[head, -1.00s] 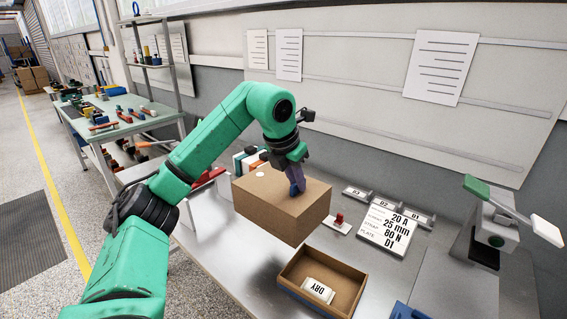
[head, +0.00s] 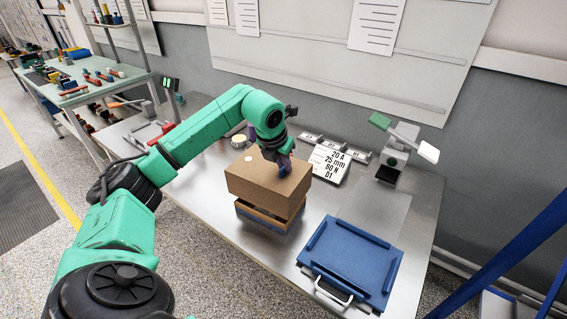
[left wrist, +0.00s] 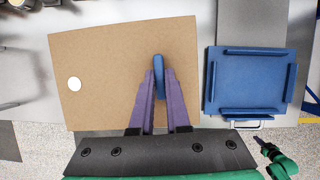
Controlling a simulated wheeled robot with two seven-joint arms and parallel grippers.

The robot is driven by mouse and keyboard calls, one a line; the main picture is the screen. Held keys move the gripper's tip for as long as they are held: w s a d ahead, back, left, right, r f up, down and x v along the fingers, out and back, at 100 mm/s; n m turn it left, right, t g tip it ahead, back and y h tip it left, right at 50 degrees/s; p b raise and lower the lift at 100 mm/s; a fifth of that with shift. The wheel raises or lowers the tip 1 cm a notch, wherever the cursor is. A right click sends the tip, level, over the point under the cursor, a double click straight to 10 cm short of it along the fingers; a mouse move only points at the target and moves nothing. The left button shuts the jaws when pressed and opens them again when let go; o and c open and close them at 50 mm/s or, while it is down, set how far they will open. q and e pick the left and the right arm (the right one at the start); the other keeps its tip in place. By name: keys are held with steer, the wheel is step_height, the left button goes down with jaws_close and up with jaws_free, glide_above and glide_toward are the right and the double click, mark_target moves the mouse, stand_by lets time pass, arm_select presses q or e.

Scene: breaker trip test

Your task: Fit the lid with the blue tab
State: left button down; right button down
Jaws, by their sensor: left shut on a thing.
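A brown cardboard lid (head: 262,184) is held roughly level in my left gripper (head: 285,160). It fills the middle of the left wrist view (left wrist: 110,90), with a white round spot near one end. The gripper's purple fingers (left wrist: 159,75) are shut on the blue tab (left wrist: 158,64) standing up from the lid. The open box (head: 264,223) stands on the bench below the lid. Part of its rim shows under the lid; its inside is mostly hidden. My right gripper (left wrist: 261,144) shows small and dark in the left wrist view, too small to read.
A blue tray (head: 350,258) with raised bars and a handle lies right of the box; it also shows in the left wrist view (left wrist: 248,80). A label card (head: 330,162) and a lever device (head: 392,165) stand behind. The bench front-left is clear.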

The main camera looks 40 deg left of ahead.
mark_target(283, 179)
arm_select(q)
steer(key=shift+f, duration=0.6)
steer(key=shift+w+a+f+b, duration=0.1)
steer(key=shift+a+f+b, duration=0.15)
steer(key=shift+f+b, duration=0.65)
step_height(283, 179, down, 3)
steer(key=shift+d+r+b, duration=0.1)
steer(key=shift+r+b, duration=0.1)
steer(key=shift+b, duration=0.75)
steer(key=shift+f, duration=0.2)
steer(key=c, duration=0.8)
jaws_free()
